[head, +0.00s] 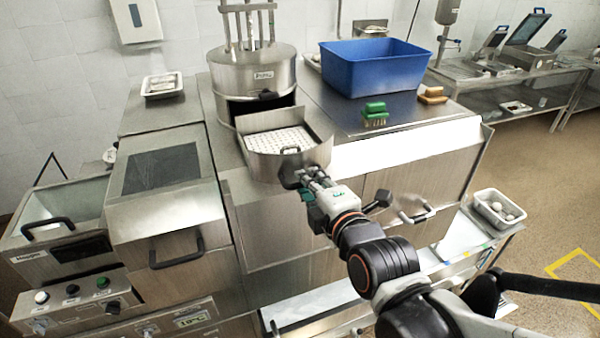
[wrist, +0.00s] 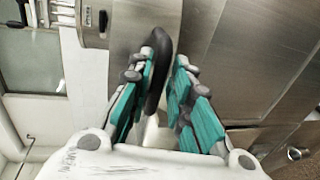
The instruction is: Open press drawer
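The steel press (head: 255,75) stands on the counter at centre-back in the head view. Its drawer (head: 268,165), with a white perforated insert (head: 278,142), sticks out from the dark opening toward me. A dark handle is at the drawer's front, partly hidden by my gripper (head: 312,178). In the wrist view, a black curved handle (wrist: 157,75) lies between the teal-padded fingers of my gripper (wrist: 166,68), close to the left finger. A gap shows between the handle and the right finger, so the gripper looks open. I cannot tell whether the left finger touches the handle.
A blue bin (head: 375,72), a green brush (head: 375,112) and an orange brush (head: 432,95) are on the counter to the right. Steel machines with handled lids (head: 165,215) stand at left. A tray of round white items (head: 497,208) is at lower right.

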